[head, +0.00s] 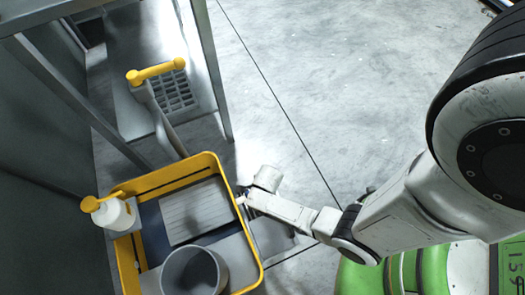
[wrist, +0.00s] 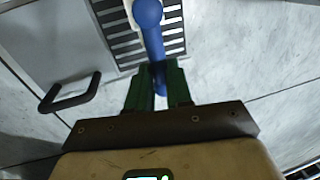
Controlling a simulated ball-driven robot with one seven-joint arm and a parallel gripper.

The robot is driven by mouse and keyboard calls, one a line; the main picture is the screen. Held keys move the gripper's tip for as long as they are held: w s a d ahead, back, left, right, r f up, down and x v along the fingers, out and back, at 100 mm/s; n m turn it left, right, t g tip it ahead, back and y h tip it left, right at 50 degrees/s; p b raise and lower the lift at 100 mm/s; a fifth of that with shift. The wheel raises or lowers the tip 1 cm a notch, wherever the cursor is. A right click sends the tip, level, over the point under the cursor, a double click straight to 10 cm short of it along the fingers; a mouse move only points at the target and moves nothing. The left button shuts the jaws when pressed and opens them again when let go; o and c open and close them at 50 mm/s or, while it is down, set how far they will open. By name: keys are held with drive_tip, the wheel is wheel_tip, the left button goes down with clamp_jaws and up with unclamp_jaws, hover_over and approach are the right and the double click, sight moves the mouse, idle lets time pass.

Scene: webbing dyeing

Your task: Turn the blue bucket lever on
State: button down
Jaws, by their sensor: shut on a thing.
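The blue lever (wrist: 153,42) shows in the wrist view, running from a round blue pivot at the top down to its free end. My gripper (wrist: 159,92) has its two green fingers on either side of that free end, shut on it. In the head view my gripper (head: 243,199) is at the right side of a yellow-rimmed tub. I cannot make out the blue lever in the head view.
The yellow-rimmed tub (head: 258,257) holds a grey ribbed plate (head: 196,211) and a round grey pot (head: 194,272). A white container with a yellow lever (head: 102,202) stands at its left. Another yellow lever (head: 155,72) is near a grate (head: 174,92). A black handle (wrist: 72,98) is left of my gripper.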

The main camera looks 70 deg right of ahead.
drive_tip(key=shift+s, duration=0.1)
idle(0.3)
drive_tip(key=c, duration=1)
unclamp_jaws()
drive_tip(key=shift+c, duration=0.2)
wheel_tip(320, 180, up, 10)
drive_tip(key=s+a+p, duration=0.1)
drive_tip(key=p, duration=0.4)
drive_tip(key=shift+s+a+r+p, duration=0.2)
drive_tip(key=shift+a+r+p, duration=0.1)
drive_tip(key=shift+p, duration=0.1)
